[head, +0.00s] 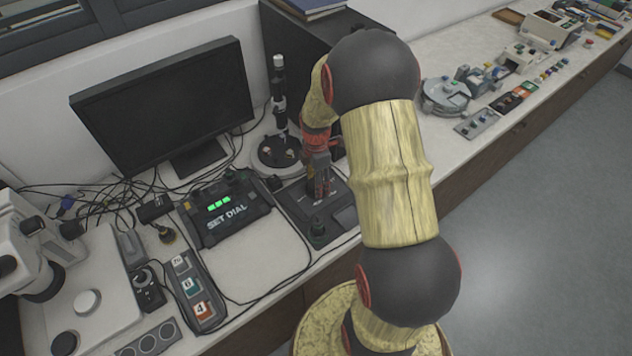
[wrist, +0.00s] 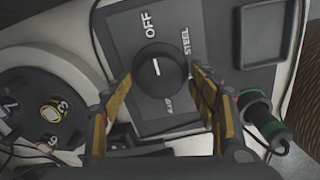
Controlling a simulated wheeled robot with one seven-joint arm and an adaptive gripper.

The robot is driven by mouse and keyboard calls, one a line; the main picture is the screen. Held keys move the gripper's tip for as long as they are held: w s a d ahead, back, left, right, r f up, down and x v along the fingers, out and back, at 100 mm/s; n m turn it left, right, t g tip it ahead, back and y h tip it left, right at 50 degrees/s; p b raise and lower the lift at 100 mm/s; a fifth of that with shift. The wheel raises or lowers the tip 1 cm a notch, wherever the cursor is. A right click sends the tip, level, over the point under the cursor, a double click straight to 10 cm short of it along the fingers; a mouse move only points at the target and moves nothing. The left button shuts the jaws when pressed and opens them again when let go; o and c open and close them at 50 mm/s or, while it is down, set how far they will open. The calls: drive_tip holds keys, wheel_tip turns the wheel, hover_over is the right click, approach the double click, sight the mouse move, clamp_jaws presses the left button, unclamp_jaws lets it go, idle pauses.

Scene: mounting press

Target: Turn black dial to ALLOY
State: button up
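The black dial (wrist: 155,70) sits on a dark panel (wrist: 208,18) in the wrist view. A short white mark on it points roughly up toward the OFF label (wrist: 150,24). The STEEL label (wrist: 186,40) is to its upper right. A small label (wrist: 167,104) below it is too small to read surely. My gripper (wrist: 161,76) is open, with one yellow finger on each side of the dial and gaps between. In the head view, my gripper (head: 319,178) is over the panel (head: 342,190) and hides the dial.
A round black device (head: 277,152) with a post stands left of the panel and shows in the wrist view (wrist: 40,105). A green-and-black knob (wrist: 262,122) is right of my fingers. The SET DIAL box (head: 226,212), monitor (head: 165,105) and cables are further left.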

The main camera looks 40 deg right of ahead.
drive_tip(key=shift+c, duration=1.2)
drive_tip(key=c, duration=0.8)
